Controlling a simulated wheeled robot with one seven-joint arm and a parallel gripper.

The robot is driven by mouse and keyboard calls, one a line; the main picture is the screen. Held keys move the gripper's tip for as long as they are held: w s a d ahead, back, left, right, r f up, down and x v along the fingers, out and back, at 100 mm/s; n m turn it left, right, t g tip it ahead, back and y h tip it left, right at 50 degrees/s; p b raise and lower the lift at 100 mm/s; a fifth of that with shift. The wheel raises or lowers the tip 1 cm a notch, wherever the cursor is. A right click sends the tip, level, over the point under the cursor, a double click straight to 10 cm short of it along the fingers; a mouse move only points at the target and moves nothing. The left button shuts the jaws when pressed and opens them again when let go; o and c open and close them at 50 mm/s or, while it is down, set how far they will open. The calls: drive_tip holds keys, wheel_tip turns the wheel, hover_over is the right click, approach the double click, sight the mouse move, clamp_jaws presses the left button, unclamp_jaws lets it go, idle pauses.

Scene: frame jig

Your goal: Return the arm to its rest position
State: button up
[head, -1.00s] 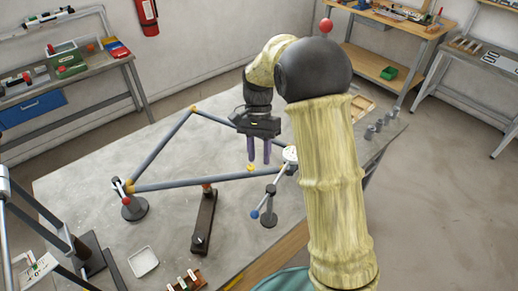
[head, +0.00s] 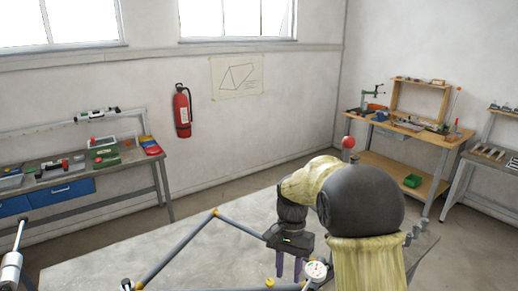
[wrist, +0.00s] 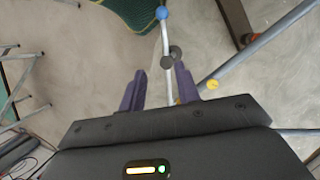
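My gripper (head: 289,268) hangs over the grey table in the head view, its purple fingers pointing down. In the wrist view the two purple fingers (wrist: 160,92) stand apart with nothing held between them. A thin rod with a blue ball (wrist: 162,13) shows beyond the gap, below the fingers. My arm reaches in from the lower right and bends at a dark joint. The lower part of the gripper surroundings is cut off by the head view's bottom edge.
A frame of grey tubes (head: 180,250) with yellow joints stands on the table (head: 95,262), close to my gripper. A white dial gauge (head: 316,270) is just right of the fingers. Benches line the walls; a fire extinguisher (head: 182,112) hangs at the back.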

drive_tip(key=s+d+f+n+t, duration=0.2)
drive_tip(key=s+d+n+t, duration=0.1)
drive_tip(key=s, duration=0.3)
drive_tip(key=s+d+f+n+t+b, duration=0.1)
drive_tip(key=s+d+n+t, duration=0.1)
drive_tip(key=s, duration=0.5)
drive_tip(key=shift+s+d+f+n+t, duration=0.2)
drive_tip(key=shift+d+f+n+t, duration=0.2)
drive_tip(key=shift+d+t, duration=0.55)
